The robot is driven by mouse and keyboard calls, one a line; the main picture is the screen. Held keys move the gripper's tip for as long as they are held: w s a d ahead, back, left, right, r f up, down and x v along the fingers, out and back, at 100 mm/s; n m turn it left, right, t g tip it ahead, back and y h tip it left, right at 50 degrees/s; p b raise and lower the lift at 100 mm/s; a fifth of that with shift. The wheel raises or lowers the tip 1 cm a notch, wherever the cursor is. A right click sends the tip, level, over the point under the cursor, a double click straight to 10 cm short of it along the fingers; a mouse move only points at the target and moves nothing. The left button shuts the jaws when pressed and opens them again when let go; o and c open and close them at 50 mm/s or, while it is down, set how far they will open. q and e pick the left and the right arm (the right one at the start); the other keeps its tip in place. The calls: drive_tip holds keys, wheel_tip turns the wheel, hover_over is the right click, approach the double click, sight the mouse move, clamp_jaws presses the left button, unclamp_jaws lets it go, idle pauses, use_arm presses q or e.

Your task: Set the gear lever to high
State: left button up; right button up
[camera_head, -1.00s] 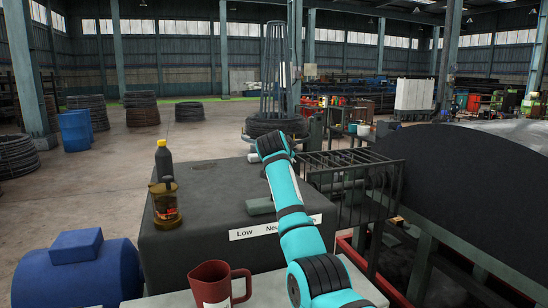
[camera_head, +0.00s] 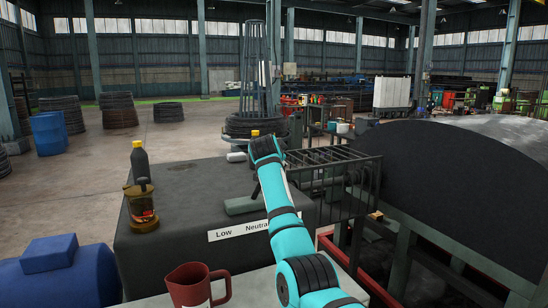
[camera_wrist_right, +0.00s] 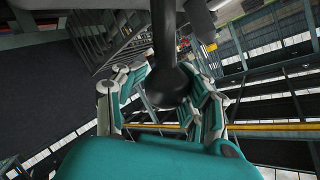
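The black gearbox housing (camera_head: 180,220) stands in the middle of the head view. A white label (camera_head: 225,234) on its front edge reads Low and Neutral; my right arm covers its right end. In the right wrist view the gear lever (camera_wrist_right: 167,84) is a dark rod with a round knob. My right gripper (camera_wrist_right: 168,92) has its teal fingers on both sides of the knob and appears closed on it. My left gripper is in neither view.
A dark bottle (camera_head: 140,163) and a brass oiler (camera_head: 141,205) stand on the housing's left side. A red mug (camera_head: 196,285) stands in front. A metal cage (camera_head: 330,172) and a large black drum (camera_head: 455,190) are at the right. A blue motor (camera_head: 62,275) is at the lower left.

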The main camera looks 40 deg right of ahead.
drive_tip(key=o, duration=0.4)
drive_tip(key=shift+s+a+f, duration=0.15)
drive_tip(key=shift+s+f, duration=0.05)
drive_tip(key=shift+s, duration=0.05)
drive_tip(key=shift+o, duration=0.6)
drive_tip(key=shift+a+r, duration=0.15)
drive_tip(key=shift+r, duration=0.1)
drive_tip(key=shift+a, duration=0.1)
drive_tip(key=v, duration=1.2)
